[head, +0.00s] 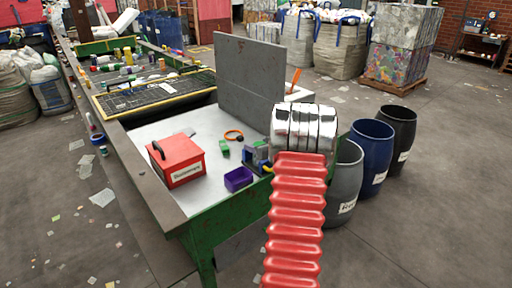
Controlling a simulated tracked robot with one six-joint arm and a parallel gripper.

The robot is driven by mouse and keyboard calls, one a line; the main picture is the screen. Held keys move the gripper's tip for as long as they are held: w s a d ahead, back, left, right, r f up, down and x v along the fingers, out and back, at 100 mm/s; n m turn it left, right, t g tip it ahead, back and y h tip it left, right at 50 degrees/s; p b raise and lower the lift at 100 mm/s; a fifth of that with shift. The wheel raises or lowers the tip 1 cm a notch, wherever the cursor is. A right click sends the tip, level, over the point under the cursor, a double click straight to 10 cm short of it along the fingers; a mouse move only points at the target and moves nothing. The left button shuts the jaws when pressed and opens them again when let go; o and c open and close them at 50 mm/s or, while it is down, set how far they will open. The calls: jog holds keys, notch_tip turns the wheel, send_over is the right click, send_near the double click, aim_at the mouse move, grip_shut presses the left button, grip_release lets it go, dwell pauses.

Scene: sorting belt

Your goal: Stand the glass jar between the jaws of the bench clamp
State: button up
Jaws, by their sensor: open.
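A small blue and grey device that looks like the bench clamp (248,158) stands on the grey bench top, just left of my arm. My arm partly covers its right side, and the gap between its jaws is too small to make out. I cannot pick out the glass jar on the bench; it may be hidden behind my arm or too small to tell among the items on the belt. My red ribbed arm with its chrome section rises in front of the bench's right end. My gripper's fingers do not show.
A red box (178,162), a purple bin (238,180), a green block (223,147) and an orange ring (233,135) are on the bench (195,205). A grey upright panel (250,85) stands behind. Grey, blue (372,155) and black barrels stand right. Bare bench lies front-left.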

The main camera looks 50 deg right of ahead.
jog(key=shift+r, duration=0.1)
jog(key=shift+s+r, duration=0.1)
jog(key=v, duration=1.1)
jog(key=shift+s+a+r, duration=0.2)
jog(key=shift+s, duration=0.1)
dwell(0.3)
